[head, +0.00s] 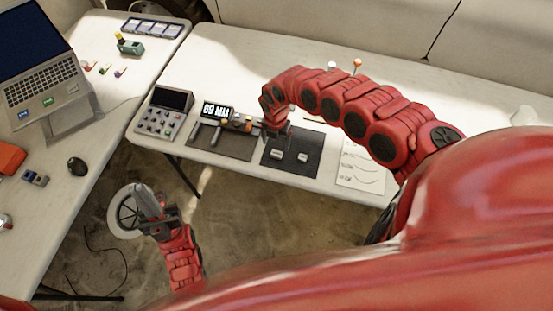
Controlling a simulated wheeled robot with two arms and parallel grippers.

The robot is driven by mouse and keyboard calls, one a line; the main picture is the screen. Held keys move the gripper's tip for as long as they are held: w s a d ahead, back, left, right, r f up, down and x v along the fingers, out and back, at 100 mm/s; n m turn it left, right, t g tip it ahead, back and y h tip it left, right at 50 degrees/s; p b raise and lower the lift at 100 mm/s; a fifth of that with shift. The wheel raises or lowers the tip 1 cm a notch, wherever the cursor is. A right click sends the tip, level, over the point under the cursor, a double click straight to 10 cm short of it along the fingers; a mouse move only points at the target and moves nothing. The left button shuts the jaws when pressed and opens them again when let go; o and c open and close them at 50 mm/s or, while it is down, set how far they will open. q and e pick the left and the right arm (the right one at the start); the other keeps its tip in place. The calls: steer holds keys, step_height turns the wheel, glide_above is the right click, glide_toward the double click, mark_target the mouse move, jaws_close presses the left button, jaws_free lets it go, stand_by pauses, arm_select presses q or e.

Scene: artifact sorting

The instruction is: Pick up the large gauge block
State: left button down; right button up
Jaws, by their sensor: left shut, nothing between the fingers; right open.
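Two small grey metal blocks lie apart on the right black mat (305,141) on the white table. The left block (277,154) looks slightly larger than the right block (303,157), though both are very small in the view. My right gripper (277,134) is open above the back left part of this mat, behind the left block; its fingertips are hard to make out. My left gripper (150,206) is shut and empty, low over the floor in front of the table.
Left of the blocks are a dark mat with tools (226,142), a display reading about "89 MM" (216,110) and a grey control box (164,116). A white sheet with drawings (361,168) lies to the right. A side table holds a laptop (45,85) and mouse (77,166).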

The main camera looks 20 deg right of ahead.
steer(key=shift+f+b, duration=0.3)
steer(key=shift+f, duration=0.55)
steer(key=shift+f+p, duration=0.7)
steer(key=shift+f, duration=1.5)
steer(key=shift+d+f, duration=0.15)
steer(key=shift+f, duration=0.2)
jaws_close()
